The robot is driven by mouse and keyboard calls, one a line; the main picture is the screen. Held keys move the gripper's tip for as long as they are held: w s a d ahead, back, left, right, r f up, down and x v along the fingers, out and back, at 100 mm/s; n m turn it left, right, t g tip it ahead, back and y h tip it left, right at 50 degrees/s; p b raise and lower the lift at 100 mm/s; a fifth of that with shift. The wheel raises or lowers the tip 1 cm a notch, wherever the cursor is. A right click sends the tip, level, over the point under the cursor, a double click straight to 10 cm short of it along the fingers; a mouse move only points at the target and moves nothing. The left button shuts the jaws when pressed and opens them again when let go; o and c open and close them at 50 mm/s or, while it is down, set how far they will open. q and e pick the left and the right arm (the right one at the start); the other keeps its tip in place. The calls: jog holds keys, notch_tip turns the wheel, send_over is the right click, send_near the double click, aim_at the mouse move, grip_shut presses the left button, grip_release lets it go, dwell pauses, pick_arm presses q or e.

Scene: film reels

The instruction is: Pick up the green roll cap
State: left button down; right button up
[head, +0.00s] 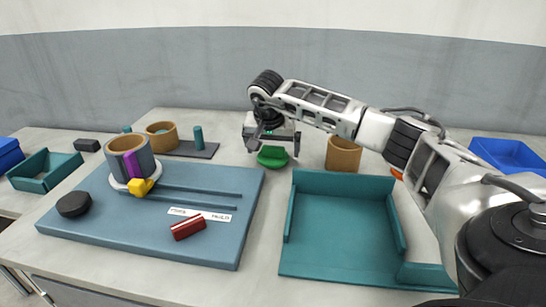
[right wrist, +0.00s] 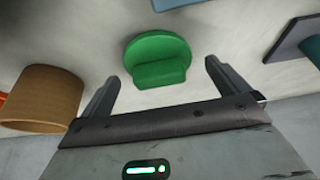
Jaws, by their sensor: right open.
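The green roll cap (head: 272,157) lies on the table, behind and between the blue board and the teal tray. In the right wrist view the cap (right wrist: 158,58) is a round disc with a raised grip bar, lying between and just beyond the fingertips. My right gripper (head: 268,143) is above the cap in the head view, pointing down. In the right wrist view my right gripper (right wrist: 158,75) is open, with empty space between its fingers. The cap appears clear of both fingers. My left gripper is not in view.
A tan roll (head: 343,155) stands right of the cap, near the gripper. The teal tray (head: 340,184) is in front. The blue board (head: 215,250) at left carries a grey roll (head: 128,160), a black cap (head: 73,204) and a red block (head: 187,228).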

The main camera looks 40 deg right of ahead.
jog(key=shift+w+d+f, duration=0.15)
jog(key=shift+d+f, duration=0.05)
jog(key=shift+f, duration=0.3)
jog(key=c, duration=1)
jog(key=shift+r, duration=0.1)
jog(key=shift+c, duration=0.2)
